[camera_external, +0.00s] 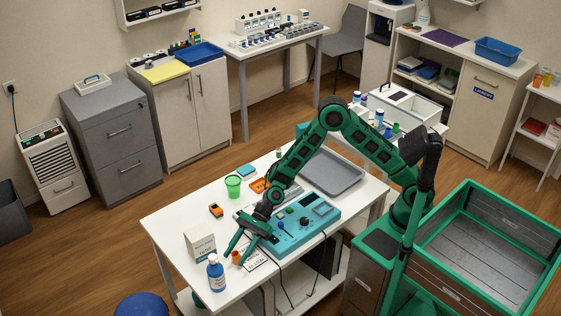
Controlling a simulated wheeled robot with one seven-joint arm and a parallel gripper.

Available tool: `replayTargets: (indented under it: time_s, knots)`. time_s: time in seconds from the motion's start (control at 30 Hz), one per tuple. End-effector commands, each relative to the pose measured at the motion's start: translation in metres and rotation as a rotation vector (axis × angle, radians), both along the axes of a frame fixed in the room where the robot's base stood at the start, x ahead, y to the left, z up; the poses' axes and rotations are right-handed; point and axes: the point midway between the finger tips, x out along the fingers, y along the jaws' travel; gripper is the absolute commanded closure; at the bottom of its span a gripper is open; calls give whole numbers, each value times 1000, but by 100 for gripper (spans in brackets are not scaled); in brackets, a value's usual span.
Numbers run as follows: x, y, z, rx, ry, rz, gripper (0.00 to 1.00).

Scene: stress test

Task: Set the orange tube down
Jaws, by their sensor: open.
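My gripper (239,246) is over the front part of the white table (170,229), its fingers pointing down to the lower left and spread open. A small orange piece, which looks like the orange tube (237,257), is at the fingertips, close to the tabletop. It is too small to tell whether it touches a finger or whether it stands or lies. A white card or sheet (256,260) lies just right of it, beside the teal device (310,220).
A blue bottle (216,273) and a white box (200,242) stand left of the gripper. A green cup (233,186), an orange-and-black item (216,210), an orange tray (259,186) and a grey tray (331,173) are farther back. The table's left corner is clear.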

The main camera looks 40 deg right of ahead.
Motion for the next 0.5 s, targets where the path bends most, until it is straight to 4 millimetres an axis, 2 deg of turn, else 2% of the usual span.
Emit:
replayTargets:
  time_s: [0.17, 0.5]
  knots:
    - [6, -15, 8, 0, 1, -3, 58]
    - [22, -74, 33, -1, 0, -3, 58]
